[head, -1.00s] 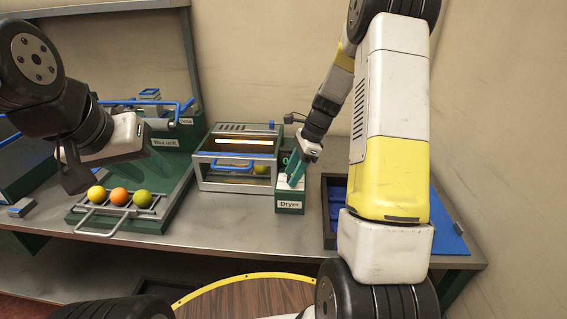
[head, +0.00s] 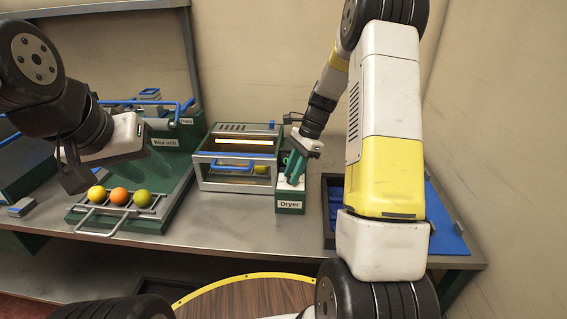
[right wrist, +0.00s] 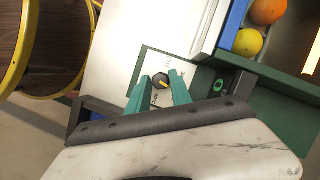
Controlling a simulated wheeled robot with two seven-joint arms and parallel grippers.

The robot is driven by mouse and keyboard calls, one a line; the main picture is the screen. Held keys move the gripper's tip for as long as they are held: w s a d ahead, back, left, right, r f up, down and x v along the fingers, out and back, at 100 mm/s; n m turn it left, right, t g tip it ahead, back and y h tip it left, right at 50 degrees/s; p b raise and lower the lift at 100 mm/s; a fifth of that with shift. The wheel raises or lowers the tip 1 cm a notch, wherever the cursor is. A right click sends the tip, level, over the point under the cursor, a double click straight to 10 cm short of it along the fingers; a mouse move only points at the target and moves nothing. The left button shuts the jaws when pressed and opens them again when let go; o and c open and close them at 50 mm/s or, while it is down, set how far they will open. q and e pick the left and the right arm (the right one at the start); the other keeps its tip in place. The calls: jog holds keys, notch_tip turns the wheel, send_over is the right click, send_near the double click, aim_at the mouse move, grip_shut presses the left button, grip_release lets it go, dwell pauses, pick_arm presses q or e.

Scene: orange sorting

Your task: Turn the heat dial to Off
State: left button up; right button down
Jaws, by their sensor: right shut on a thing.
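The heat dial (right wrist: 161,81) is a small dark knob with a yellow mark, on the white panel face of the dryer's control box (head: 290,208). The dial is hidden by the fingers in the head view. My left gripper (head: 150,168) hangs above the green tray, its fingers blending into the background.
The dryer (head: 238,160) stands left of the control box, with a blue handle, a glowing bar and fruit inside. Several fruits (head: 119,196) lie in a row on the green tray's (head: 170,205) front rack. A blue-lined bin (head: 450,235) is at the right.

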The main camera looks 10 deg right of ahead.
jog(key=n, duration=0.2)
jog(key=n+g+h, duration=0.1)
jog(key=n, duration=0.1)
jog(key=shift+w+n+g, duration=0.2)
jog(key=shift+n+g, duration=0.1)
jog(key=n, duration=0.2)
jog(key=n+g+h, duration=0.1)
jog(key=n, duration=0.2)
jog(key=shift+w+a+n+h, duration=0.1)
jog(key=shift+a+n+h, duration=0.1)
jog(key=shift+n+h, duration=0.1)
jog(key=n+h, duration=0.1)
jog(key=n, duration=0.1)
jog(key=n+h, duration=0.1)
jog(key=n, duration=0.2)
jog(key=shift+a+g, duration=0.15)
jog(key=shift+g, duration=0.15)
jog(key=shift+a+n+h, duration=0.1)
jog(key=shift+n+h, duration=0.4)
jog(key=shift+n, duration=0.9)
jog(key=shift+n+h, duration=0.5)
jog(key=shift+n, duration=0.9)
jog(key=c, duration=1.2)
grip_release()
jog(key=shift+o, duration=0.2)
jog(key=v, duration=0.7)
jog(key=shift+r, duration=0.45)
